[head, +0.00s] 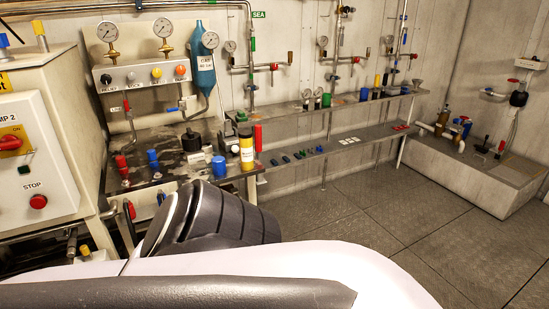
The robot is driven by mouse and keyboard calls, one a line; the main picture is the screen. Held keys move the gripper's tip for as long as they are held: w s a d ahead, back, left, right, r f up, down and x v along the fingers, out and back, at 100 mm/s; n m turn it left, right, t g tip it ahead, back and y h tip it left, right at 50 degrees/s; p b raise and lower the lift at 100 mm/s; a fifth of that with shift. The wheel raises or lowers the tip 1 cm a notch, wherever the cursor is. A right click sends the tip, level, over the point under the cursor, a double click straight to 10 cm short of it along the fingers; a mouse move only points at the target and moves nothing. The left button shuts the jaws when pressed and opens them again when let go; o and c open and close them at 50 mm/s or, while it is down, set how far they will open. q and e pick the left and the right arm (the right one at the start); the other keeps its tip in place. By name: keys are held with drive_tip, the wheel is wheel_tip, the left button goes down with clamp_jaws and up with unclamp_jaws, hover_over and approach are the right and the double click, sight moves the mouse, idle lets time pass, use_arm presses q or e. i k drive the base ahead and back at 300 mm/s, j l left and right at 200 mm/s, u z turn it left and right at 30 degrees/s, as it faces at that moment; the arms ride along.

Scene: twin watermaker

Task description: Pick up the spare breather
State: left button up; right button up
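I cannot tell for certain which item is the spare breather. On the dark workbench (140,150) at the left stand a black round-topped part (191,141), a blue-capped item (218,165), a second blue one (153,160) and a yellow and black bottle (247,152). More small parts stand on the upper wall shelf (290,108), among them a green one (326,100). A large white and dark grey link of my own arm fills the bottom of the view and hides part of the floor and bench front. Neither gripper shows.
A control cabinet (40,150) with red knobs stands at the far left. A gauge panel (145,72) and a blue cylinder (204,65) are above the bench. A lower shelf (360,138) holds small coloured parts. A low plinth (470,170) stands right. The floor (370,200) is clear.

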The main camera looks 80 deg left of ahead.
sight(218, 164)
drive_tip(key=u, duration=2.95)
drive_tip(key=i+l+u, duration=0.1)
drive_tip(key=u, duration=0.45)
drive_tip(key=i+l+u, duration=0.45)
drive_tip(key=l, duration=0.25)
drive_tip(key=i+l+u, duration=0.1)
drive_tip(key=l, duration=0.3)
drive_tip(key=i+l+u, duration=0.1)
drive_tip(key=l, duration=0.25)
drive_tip(key=i+l, duration=0.1)
drive_tip(key=l, duration=0.3)
drive_tip(key=i+l, duration=0.15)
drive_tip(key=l, duration=0.25)
drive_tip(key=i+l, duration=0.1)
drive_tip(key=l, duration=0.3)
drive_tip(key=i+l+u, duration=0.1)
drive_tip(key=l, duration=0.3)
